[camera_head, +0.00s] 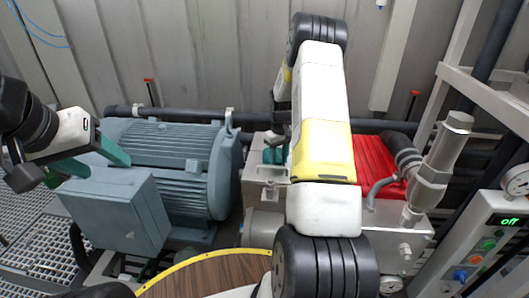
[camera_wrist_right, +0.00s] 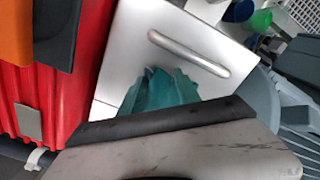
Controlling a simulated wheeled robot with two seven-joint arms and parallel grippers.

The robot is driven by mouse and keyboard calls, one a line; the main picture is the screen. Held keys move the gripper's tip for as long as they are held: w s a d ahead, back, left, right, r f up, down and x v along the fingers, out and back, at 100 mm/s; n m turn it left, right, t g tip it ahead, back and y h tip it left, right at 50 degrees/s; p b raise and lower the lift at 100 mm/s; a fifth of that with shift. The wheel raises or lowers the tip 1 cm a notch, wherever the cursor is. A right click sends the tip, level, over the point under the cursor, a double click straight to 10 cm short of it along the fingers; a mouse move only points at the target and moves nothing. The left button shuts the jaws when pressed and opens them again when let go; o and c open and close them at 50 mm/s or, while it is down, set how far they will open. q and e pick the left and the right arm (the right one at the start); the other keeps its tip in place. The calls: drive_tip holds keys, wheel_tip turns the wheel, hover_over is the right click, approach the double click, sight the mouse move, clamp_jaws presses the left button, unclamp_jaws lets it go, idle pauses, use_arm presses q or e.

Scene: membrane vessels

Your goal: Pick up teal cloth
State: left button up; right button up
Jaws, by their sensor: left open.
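The teal cloth (camera_head: 274,155) lies crumpled on the metal unit beside the red ribbed part, partly hidden by my right arm in the head view. In the right wrist view the cloth (camera_wrist_right: 160,92) sits bunched on a pale metal surface, its lower part hidden behind a dark edge. My right gripper (camera_head: 282,117) hangs above the cloth, mostly hidden behind its own arm; its fingertips cannot be made out. I cannot tell whether it touches the cloth. My left gripper (camera_head: 104,166) is open and empty at the left, over the blue-grey motor box.
The big blue-grey motor (camera_head: 170,155) stands left of the metal unit. The red ribbed part (camera_head: 378,165) is right of the cloth, with a metal valve (camera_head: 430,170) beyond. A bar handle (camera_wrist_right: 188,53) lies close to the cloth. A control box (camera_head: 490,240) reads "off".

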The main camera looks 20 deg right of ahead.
clamp_jaws()
wheel_tip(320, 180, up, 12)
idle(0.7)
